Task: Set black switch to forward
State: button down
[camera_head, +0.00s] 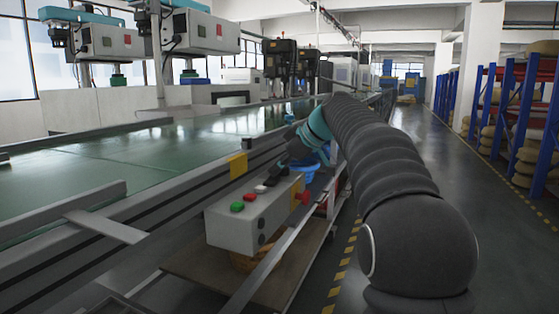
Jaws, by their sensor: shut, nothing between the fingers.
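A grey control box (232,225) stands beside the conveyor. Its top carries a green button (237,207), a red button (250,197) and a small white part (260,189). My gripper (272,179) is shut and empty, pointing down at the far part of the box top, just beyond the white part. The black switch is not clearly told apart from the dark fingers there. Its setting and any contact cannot be made out.
The green conveyor (120,160) runs along the left, with a grey rail at its edge. A blue container (304,172) sits behind the box. A low wooden shelf (190,268) lies below it. My arm crosses the right, over an open aisle with yellow-black floor marking.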

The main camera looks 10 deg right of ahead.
jog(key=shift+f, duration=0.1)
jog(key=shift+w+d+f, duration=0.1)
jog(key=shift+f, duration=0.25)
dwell(0.3)
